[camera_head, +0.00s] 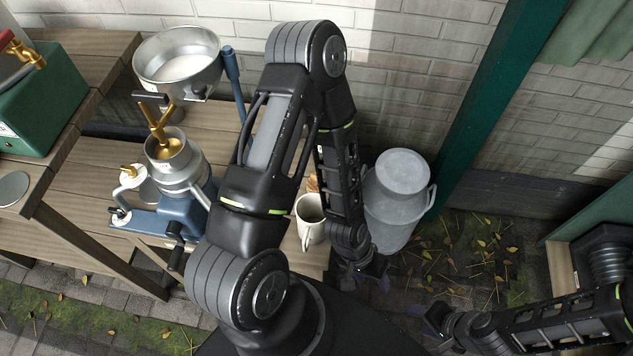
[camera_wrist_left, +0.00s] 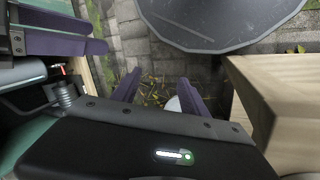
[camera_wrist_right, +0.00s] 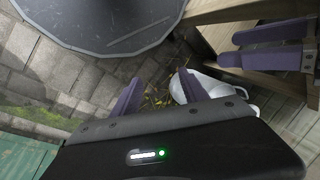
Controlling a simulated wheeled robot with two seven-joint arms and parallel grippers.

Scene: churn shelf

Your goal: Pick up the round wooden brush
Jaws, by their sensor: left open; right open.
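I cannot clearly make out a round wooden brush. A small brown thing (camera_head: 313,184), perhaps part of it, shows just behind the cream mug (camera_head: 311,222) in the head view, mostly hidden by my left arm. My left gripper (camera_head: 368,278) hangs low, right of the mug and in front of the grey milk can. In the left wrist view it is open and empty (camera_wrist_left: 160,92). My right gripper (camera_head: 437,318) is low at the bottom right, apart from everything. In the right wrist view it is open and empty (camera_wrist_right: 162,90).
The grey milk can (camera_head: 395,215) stands on the paving by the wall. A blue separator with a steel bowl (camera_head: 180,62) stands on the wooden bench (camera_head: 100,160). A green machine (camera_head: 50,105) is far left. A green post (camera_head: 490,110) rises at the right. Leafy paving is open ahead.

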